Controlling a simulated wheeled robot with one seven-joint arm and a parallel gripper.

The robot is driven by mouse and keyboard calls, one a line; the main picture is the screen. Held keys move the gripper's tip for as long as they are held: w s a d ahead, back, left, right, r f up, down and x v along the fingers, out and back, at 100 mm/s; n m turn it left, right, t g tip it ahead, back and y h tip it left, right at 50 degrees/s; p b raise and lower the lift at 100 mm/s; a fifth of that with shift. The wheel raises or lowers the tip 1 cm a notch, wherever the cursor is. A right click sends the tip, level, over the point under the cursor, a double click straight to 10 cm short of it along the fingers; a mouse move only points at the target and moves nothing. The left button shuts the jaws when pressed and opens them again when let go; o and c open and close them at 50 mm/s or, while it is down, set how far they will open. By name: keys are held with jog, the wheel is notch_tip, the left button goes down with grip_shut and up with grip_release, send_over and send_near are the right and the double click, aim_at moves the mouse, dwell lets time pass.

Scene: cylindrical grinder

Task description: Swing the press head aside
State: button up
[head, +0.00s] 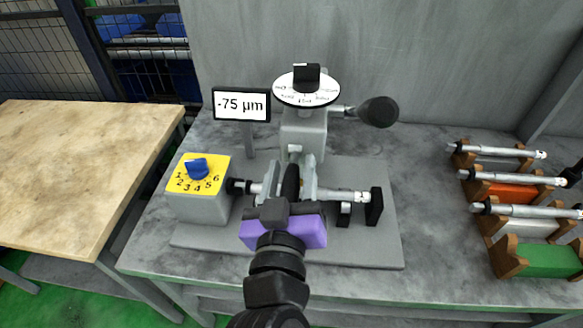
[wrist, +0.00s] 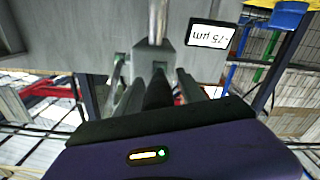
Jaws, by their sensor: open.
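The grinder stands on a grey base plate (head: 360,250) on the workbench. Its grey upright head (head: 303,130) carries a white dial with a black knob (head: 306,77). A lever with a black ball end (head: 378,112) sticks out to the right. A silver shaft (head: 340,196) lies across, at the right over a black support. My purple gripper (head: 284,214) is open, low in front of the wheel. In the wrist view my gripper (wrist: 155,90) points at the grey head; its fingertips' contact with anything cannot be told.
A yellow-faced box with a blue knob (head: 197,167) stands left of the grinder. A display (head: 241,104) reads -75 µm. Several shafts rest on wooden racks with coloured blocks (head: 542,260) at the right. A wooden table (head: 75,170) is at the left. A grey wall stands behind.

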grip_shut()
dwell(1.4)
